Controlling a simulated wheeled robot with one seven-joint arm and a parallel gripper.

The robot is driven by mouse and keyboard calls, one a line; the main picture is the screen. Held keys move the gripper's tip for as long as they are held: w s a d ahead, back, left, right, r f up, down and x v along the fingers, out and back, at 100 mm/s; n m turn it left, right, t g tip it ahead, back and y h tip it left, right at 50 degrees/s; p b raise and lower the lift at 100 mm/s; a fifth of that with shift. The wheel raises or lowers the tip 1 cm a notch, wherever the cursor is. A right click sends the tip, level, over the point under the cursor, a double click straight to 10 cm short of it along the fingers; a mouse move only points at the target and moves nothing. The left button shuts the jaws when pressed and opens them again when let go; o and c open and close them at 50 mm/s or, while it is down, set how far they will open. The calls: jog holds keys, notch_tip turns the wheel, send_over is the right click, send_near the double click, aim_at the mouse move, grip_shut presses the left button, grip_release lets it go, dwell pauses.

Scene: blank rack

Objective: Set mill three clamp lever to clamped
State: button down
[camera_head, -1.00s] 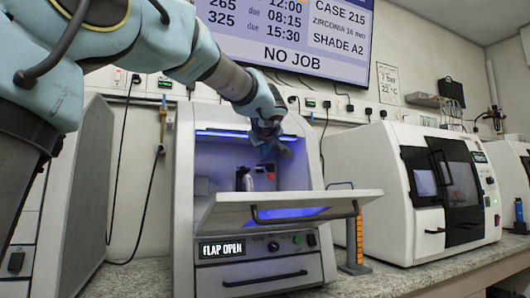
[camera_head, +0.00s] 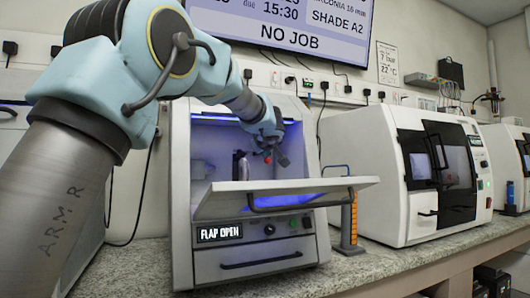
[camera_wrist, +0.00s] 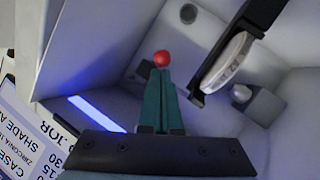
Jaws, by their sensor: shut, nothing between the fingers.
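The mill in the middle of the head view (camera_head: 182,230) has its flap (camera_head: 215,203) lowered, and its display (camera_head: 219,234) reads FLAP OPEN. Inside the blue-lit chamber is a red ball knob (camera_head: 283,162), which I take for the clamp lever's end; its stem is hidden. In the wrist view the red knob (camera_wrist: 161,58) shows right at the tips of my green fingers. My gripper (camera_head: 268,154) is inside the chamber opening, fingers together and empty. I cannot tell whether it touches the knob. A white disc (camera_wrist: 228,62) sits in a black holder (camera_wrist: 262,22) beside it.
The lowered flap juts out below my gripper. A tool stand with an orange part (camera_head: 353,220) stands on the counter (camera_head: 400,262) at the mill's right. Another mill with a dark door (camera_head: 445,165) stands further right. The chamber walls are close around my gripper.

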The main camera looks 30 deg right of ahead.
jog(key=f+b, duration=0.1)
jog(key=b, duration=0.4)
jog(key=f+t+b, duration=0.1)
jog(key=b, duration=0.5)
jog(key=shift+w+f, duration=0.2)
jog(key=shift+f, duration=0.1)
jog(key=shift+r, duration=0.25)
